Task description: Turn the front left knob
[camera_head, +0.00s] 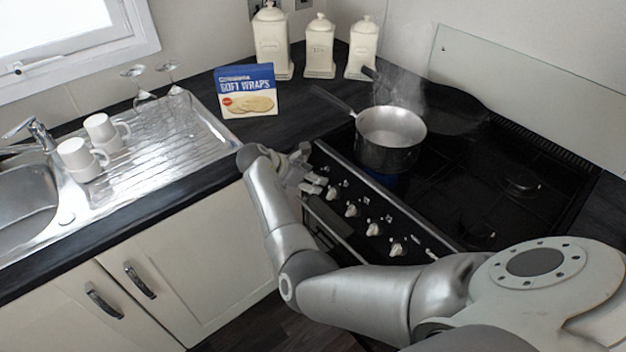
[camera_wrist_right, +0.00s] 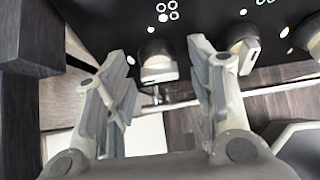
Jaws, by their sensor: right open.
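The stove's front panel (camera_head: 362,222) carries a row of several pale knobs in the head view. My right gripper (camera_head: 310,172) is at the left end of this row, partly hiding that end of the panel. In the right wrist view my right gripper (camera_wrist_right: 157,75) is open, with one finger on each side of a knob (camera_wrist_right: 158,62). The fingers look apart from that knob; I cannot tell the exact depth. A second knob (camera_wrist_right: 243,52) lies just right of the right finger. My left gripper is not in view.
A steaming pot (camera_head: 388,150) stands on the front left burner with a blue glow beneath it. A dark pan (camera_head: 440,105) is behind it. A wraps box (camera_head: 247,90), canisters (camera_head: 320,50) and mugs (camera_head: 75,155) by the sink stand on the counter.

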